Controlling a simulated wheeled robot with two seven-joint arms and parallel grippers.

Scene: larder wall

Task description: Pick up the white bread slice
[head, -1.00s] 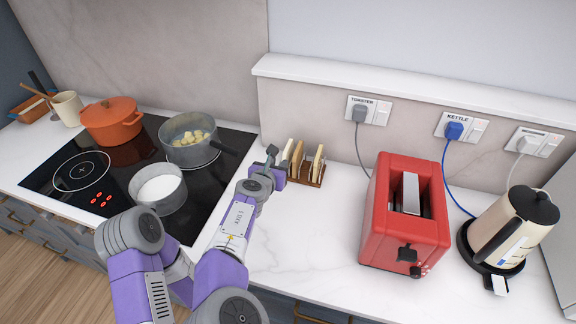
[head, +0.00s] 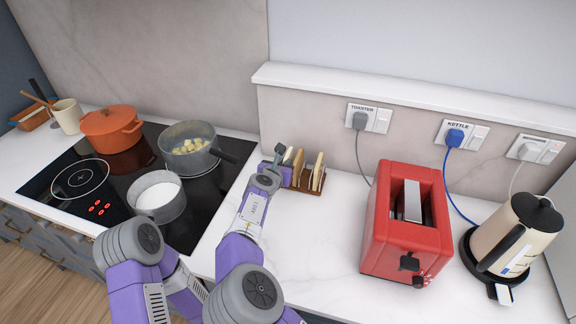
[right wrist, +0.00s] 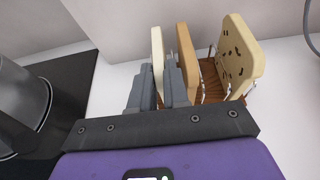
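The white bread slice (right wrist: 157,48) stands upright in a wooden toast rack (right wrist: 212,78). It is the leftmost slice in the right wrist view. My right gripper (right wrist: 158,80) is at the rack with one finger on each side of this slice. The gap between the fingers is narrow and the slice fills it, so the gripper looks shut on it. In the head view the right gripper (head: 278,160) is at the rack's left end and partly hides the white slice. My left gripper is not in view.
A brown slice (right wrist: 187,55) stands close beside the right finger, and a seeded slice (right wrist: 238,58) is further right. A red toaster (head: 407,225) and a kettle (head: 515,235) stand to the right. Pans, including a grey saucepan (head: 188,150), sit on the hob at left.

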